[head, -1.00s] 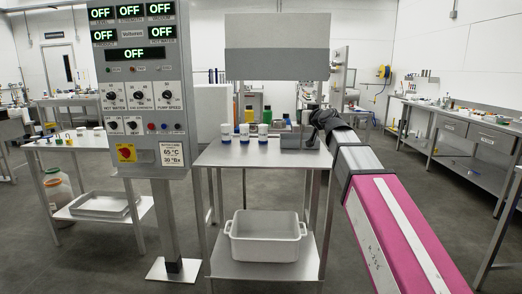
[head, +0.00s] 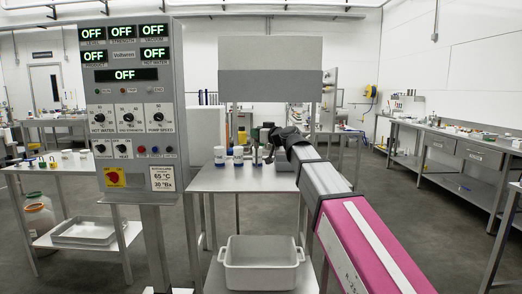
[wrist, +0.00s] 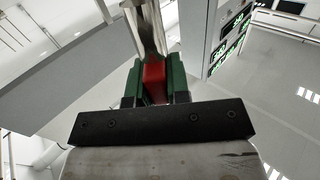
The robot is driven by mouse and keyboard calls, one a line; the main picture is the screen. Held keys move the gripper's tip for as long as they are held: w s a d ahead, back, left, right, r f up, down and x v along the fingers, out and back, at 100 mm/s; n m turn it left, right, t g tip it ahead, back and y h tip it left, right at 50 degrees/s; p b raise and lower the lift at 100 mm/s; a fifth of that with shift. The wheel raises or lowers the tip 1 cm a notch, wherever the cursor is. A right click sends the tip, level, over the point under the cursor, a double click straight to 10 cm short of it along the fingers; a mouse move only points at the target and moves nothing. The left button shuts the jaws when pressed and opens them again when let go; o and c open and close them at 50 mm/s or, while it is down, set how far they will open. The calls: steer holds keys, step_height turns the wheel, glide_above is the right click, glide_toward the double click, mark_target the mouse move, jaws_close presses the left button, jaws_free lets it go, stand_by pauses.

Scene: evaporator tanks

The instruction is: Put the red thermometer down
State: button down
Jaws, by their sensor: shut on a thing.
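The red thermometer (wrist: 154,82) shows in the wrist view as a red piece pinched between the two green fingers of my gripper (wrist: 155,88). A pale metallic length runs on from it toward the top of that view. In the head view my gripper (head: 268,147) is a small dark shape at the back part of the steel table (head: 235,181). The thermometer cannot be made out clearly there. I cannot tell whether it touches the table.
White jars with blue bases (head: 220,156) stand just left of my gripper. A grey panel (head: 322,68) rises behind the table, and a control cabinet (head: 130,95) stands at left. A white tub (head: 262,265) sits on the lower shelf. The tabletop front is clear.

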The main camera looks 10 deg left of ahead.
steer(key=w+f, duration=0.4)
steer(key=f, duration=0.2)
steer(key=shift+d+f, duration=0.3)
steer(key=shift+d, duration=0.05)
steer(key=shift+w+f, duration=0.1)
steer(key=c, duration=1.1)
jaws_free()
steer(key=v, duration=1.2)
